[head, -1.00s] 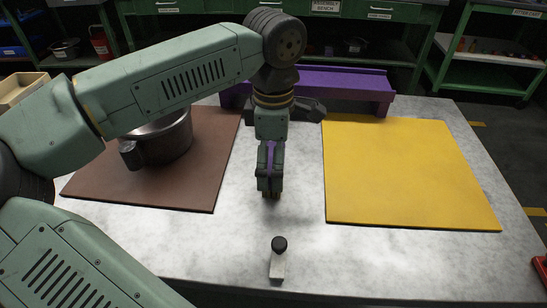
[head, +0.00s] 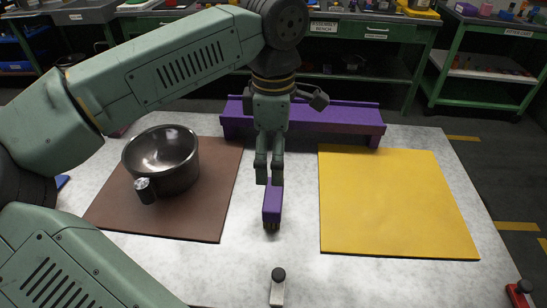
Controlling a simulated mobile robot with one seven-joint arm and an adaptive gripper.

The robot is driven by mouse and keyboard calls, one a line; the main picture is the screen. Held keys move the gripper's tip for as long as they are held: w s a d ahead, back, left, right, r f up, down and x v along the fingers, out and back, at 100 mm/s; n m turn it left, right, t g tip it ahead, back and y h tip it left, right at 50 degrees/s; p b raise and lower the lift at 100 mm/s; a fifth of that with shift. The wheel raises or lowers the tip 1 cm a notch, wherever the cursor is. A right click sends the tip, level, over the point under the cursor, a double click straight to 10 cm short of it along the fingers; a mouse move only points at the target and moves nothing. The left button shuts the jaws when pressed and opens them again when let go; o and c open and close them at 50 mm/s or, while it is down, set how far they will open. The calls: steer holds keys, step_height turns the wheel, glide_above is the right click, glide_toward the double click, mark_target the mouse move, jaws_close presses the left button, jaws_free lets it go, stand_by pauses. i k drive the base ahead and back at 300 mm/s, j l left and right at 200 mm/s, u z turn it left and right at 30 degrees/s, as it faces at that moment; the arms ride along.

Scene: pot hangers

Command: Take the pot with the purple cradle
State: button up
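A dark metal pot (head: 166,157) stands upright on the brown mat (head: 215,190) at the left. Its mouth faces up, and a short handle (head: 145,190) sticks out toward the front. My gripper (head: 270,182) is right of the pot, over the strip between the two mats, pointing down. Its fingers are closed on the top of a purple block-shaped piece, seemingly the purple cradle (head: 272,203), which hangs below them with a dark lower end. Gripper and pot are apart. Whether the cradle's lower end touches the table is hard to tell.
A long purple rack (head: 345,117) stands at the table's back, behind my gripper. A yellow mat (head: 395,205) lies empty at the right. A small black-knobbed piece (head: 278,287) stands at the front edge, and a red item (head: 518,292) at the right corner.

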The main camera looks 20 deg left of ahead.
mark_target(163, 160)
steer(key=u, duration=1.3)
